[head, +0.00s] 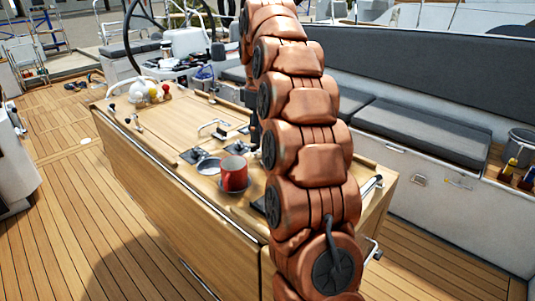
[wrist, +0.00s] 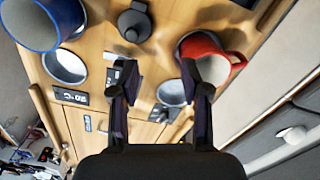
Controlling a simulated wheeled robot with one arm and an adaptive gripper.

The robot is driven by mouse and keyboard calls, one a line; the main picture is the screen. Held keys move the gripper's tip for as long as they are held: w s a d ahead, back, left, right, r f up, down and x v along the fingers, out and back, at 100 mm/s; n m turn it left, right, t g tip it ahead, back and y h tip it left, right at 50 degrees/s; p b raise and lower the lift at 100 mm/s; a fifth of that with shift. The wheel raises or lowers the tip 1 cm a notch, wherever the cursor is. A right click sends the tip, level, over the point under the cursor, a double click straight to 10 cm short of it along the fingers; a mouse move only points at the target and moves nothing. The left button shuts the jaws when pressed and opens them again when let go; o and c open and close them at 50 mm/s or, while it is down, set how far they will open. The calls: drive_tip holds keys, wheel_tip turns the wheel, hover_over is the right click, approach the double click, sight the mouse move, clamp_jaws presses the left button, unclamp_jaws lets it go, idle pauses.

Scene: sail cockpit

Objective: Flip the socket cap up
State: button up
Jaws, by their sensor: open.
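In the wrist view my gripper (wrist: 158,80) is open, with its two dark fingers apart and nothing held between them. A black round fitting (wrist: 134,24) with a small tab sits on the wooden panel beyond and left of centre. It may be the socket cap; its hinge and whether it is raised are not clear. In the head view black square fittings (head: 193,155) lie on the wooden cockpit table (head: 150,125). My copper-coloured arm stands in front of the table and hides my gripper there.
A red mug (head: 234,174) stands on the table and also shows in the wrist view (wrist: 212,50), close to the right finger. A blue-rimmed cup (wrist: 45,25) and metal rings (wrist: 64,67) are at the left. A steering wheel (head: 160,18) and a grey bench cushion (head: 425,130) lie behind.

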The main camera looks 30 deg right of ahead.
drive_tip(key=d, duration=0.1)
drive_tip(key=w+d, duration=0.1)
drive_tip(key=d+f, duration=0.1)
drive_tip(key=shift+w+d, duration=0.35)
drive_tip(key=shift+d, duration=0.05)
drive_tip(key=shift+f, duration=3.85)
drive_tip(key=shift+c, duration=0.2)
clamp_jaws()
